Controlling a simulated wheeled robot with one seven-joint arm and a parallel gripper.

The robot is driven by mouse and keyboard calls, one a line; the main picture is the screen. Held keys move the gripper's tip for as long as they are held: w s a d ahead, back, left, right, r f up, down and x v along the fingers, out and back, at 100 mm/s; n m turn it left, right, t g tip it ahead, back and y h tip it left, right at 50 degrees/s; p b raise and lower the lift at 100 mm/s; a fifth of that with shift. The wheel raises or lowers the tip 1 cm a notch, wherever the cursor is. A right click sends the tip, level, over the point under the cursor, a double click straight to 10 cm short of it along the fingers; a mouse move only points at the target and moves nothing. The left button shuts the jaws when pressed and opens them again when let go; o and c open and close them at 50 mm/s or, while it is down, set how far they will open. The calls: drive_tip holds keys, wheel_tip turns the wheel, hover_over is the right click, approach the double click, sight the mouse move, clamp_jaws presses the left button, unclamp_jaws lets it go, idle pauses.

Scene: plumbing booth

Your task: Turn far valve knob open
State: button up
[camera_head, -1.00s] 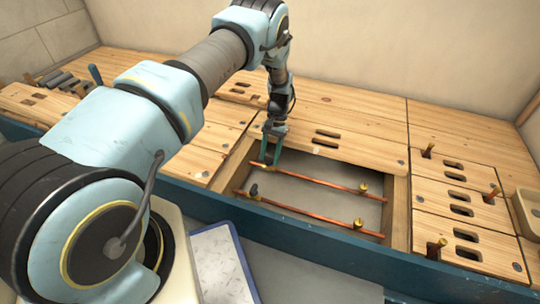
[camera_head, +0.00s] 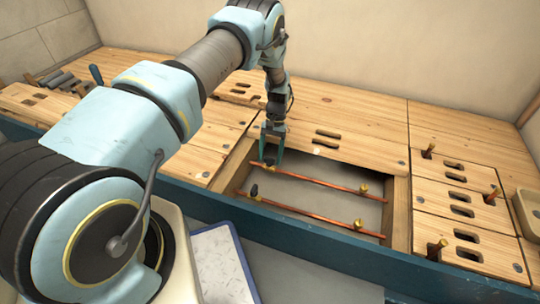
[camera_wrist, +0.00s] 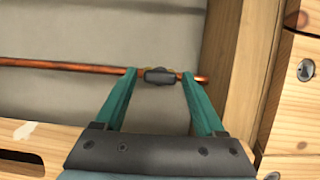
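The far copper pipe (camera_head: 318,181) runs across the floor opening and carries the far valve at its left end. In the wrist view the far valve knob (camera_wrist: 160,76) is a dark, short bar lying about in line with the pipe (camera_wrist: 60,66). My gripper (camera_wrist: 159,75) is open, with one teal fingertip beside each end of the knob. Small gaps seem to show between fingertips and knob; contact is unclear. In the head view my gripper (camera_head: 271,161) reaches down to the far valve and partly hides it.
A near copper pipe (camera_head: 310,213) with its own dark knob (camera_head: 254,190) lies closer to the front. Wooden framing (camera_head: 398,212) borders the opening. Slotted boards with upright copper stubs (camera_head: 437,248) stand to the right. The opening's middle between the pipes is clear.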

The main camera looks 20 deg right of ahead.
drive_tip(key=shift+o, duration=0.6)
drive_tip(key=p+v, duration=0.2)
drive_tip(key=v, duration=0.8)
drive_tip(key=shift+w+r+p, duration=0.2)
drive_tip(key=shift+r+p, duration=0.15)
drive_tip(key=shift+p, duration=0.05)
